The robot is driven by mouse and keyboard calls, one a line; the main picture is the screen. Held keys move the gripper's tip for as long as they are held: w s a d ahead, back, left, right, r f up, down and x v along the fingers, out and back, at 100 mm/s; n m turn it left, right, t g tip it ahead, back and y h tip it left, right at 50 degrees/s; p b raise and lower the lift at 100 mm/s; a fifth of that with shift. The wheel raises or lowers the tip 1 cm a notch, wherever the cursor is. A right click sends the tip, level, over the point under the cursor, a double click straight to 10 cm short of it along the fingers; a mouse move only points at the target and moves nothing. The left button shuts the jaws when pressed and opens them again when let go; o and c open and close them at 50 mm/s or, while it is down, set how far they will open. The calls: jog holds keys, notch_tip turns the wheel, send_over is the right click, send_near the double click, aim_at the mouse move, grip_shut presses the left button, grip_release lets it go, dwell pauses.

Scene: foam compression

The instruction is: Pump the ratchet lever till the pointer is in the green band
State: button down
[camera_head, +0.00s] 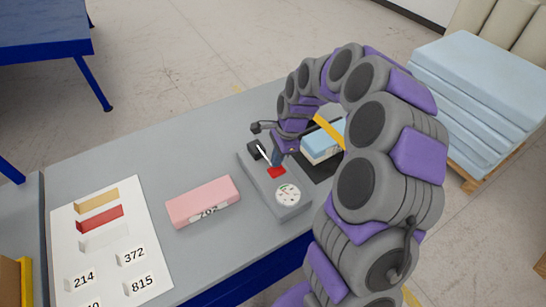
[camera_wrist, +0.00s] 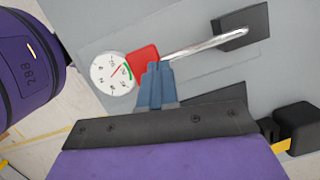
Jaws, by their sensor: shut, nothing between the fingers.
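The ratchet lever (camera_wrist: 205,42) is a shiny metal rod running from a dark mount (camera_wrist: 242,27) toward a red block (camera_wrist: 143,57). In the head view the red block (camera_head: 276,172) sits on the grey fixture (camera_head: 292,211). The round white gauge (camera_head: 288,194) is beside it; the wrist view shows the gauge (camera_wrist: 114,73) with a green band on its right side. Its pointer is too small to read surely. My gripper (camera_wrist: 155,66) is shut and empty, its blue tips overlapping the red block's edge and near the rod's end. Contact cannot be told.
A light blue foam block (camera_head: 320,144) under a yellow bar is partly hidden behind my arm. A pink foam block (camera_head: 203,202) lies left of the fixture. A white sheet (camera_head: 72,230) with colour samples and number cards lies farther left. Bare tabletop (camera_head: 165,160) is behind the pink block.

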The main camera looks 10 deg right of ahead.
jog(key=shift+w+d+r+p, duration=0.1)
jog(key=shift+d+r+p, duration=0.15)
jog(key=shift+d, duration=0.6)
jog(key=shift+w+d+r+p, duration=0.1)
jog(key=shift+d+r+p, duration=0.15)
jog(key=shift+d, duration=0.6)
jog(key=p+v, duration=0.2)
jog(key=v, duration=1.5)
jog(key=shift+d+r, duration=0.1)
jog(key=s+a+r+n+h, duration=0.1)
jog(key=s+a+n, duration=0.35)
jog(key=s, duration=0.35)
jog(key=s+a+r+n, duration=0.1)
jog(key=s+a+n, duration=0.3)
jog(key=s, duration=0.5)
jog(key=s+f+n+h, duration=0.1)
jog(key=s+n, duration=0.3)
jog(key=s, duration=0.5)
jog(key=s+d+f+n+g+b, duration=0.1)
jog(key=s+f+n, duration=0.3)
jog(key=s, duration=0.5)
jog(key=shift+d+h, duration=0.2)
jog(key=shift+h, duration=0.2)
